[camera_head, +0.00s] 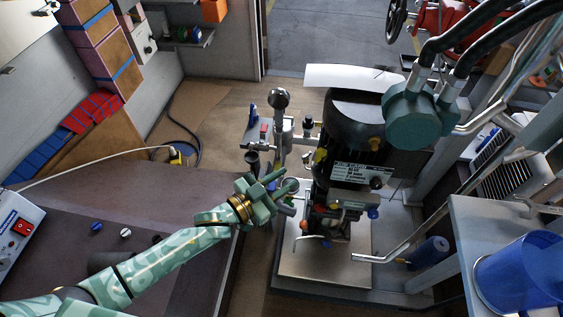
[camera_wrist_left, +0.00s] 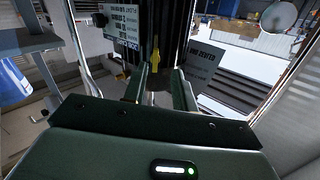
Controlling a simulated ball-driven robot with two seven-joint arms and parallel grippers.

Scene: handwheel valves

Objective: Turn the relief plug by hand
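A dark upright cylindrical unit (camera_head: 356,120) with a white label plate stands on a pale base. A small yellow plug (camera_head: 320,155) sits on its left side; I take this for the relief plug, but no readable label confirms it. In the left wrist view the yellow plug (camera_wrist_left: 155,55) appears upright between my fingertips, against the dark body. My left gripper (camera_head: 285,183) is open and empty, left of the unit. In the head view its fingertips look a little short of the plug; the exact gap is unclear. My right gripper is in neither view.
A ball-topped lever (camera_head: 280,100) and fittings stand left of the unit. A teal cylinder (camera_head: 412,118) with black hoses is at its right. A blue bucket (camera_head: 520,275) sits on a grey shelf at the lower right. A dark bench (camera_head: 130,200) lies under my left arm.

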